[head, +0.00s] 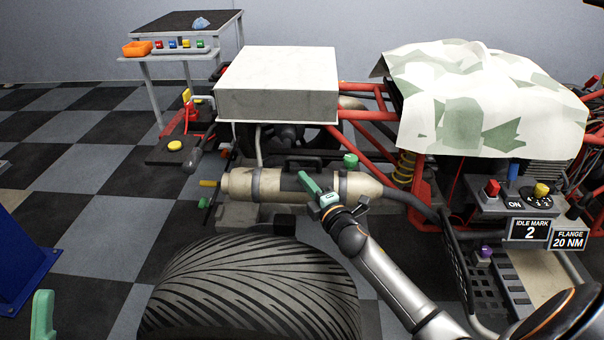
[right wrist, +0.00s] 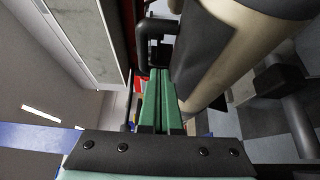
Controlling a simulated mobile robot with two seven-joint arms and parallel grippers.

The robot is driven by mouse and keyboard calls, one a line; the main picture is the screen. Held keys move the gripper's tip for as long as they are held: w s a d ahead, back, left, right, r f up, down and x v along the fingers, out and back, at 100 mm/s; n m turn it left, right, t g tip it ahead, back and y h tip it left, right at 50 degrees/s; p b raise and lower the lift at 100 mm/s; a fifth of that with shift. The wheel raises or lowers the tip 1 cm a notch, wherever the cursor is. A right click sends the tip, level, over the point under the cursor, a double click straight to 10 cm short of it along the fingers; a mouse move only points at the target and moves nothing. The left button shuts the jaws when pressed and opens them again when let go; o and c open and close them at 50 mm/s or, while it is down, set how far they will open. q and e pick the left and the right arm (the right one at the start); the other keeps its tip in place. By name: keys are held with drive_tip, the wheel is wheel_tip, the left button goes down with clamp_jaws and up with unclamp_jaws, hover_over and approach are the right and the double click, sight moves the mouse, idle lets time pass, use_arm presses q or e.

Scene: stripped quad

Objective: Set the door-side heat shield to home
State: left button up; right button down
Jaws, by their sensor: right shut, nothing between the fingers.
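A beige canister (head: 355,187) lies along the quad behind the big tyre. A dark grey cover (head: 285,184) with a black handle (head: 304,162) sits around its middle; I take it for the heat shield. My right gripper (head: 304,178) is shut and empty in front of the cover, hiding part of it. In the right wrist view its green fingers (right wrist: 160,90) are together and point towards the black handle (right wrist: 157,35). The grey cover (right wrist: 205,55) is beside them; I cannot tell whether they touch it. A green finger of my left gripper (head: 42,315) shows at the lower left.
A large tyre (head: 250,295) stands in front of the canister. A white box (head: 277,95) is above and behind it. Red frame tubes (head: 372,148) and a control panel (head: 505,203) are to the right. Checkered floor is open at the left.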

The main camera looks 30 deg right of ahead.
use_arm(q)
drive_tip(key=shift+s+r+h+p, duration=0.1)
drive_tip(key=shift+r+h+p, duration=0.2)
drive_tip(key=shift+r+p, duration=0.65)
use_arm(e)
drive_tip(key=s, duration=0.7)
drive_tip(key=shift+s, duration=0.35)
use_arm(q)
drive_tip(key=shift+r, duration=0.15)
use_arm(e)
drive_tip(key=shift+a, duration=0.15)
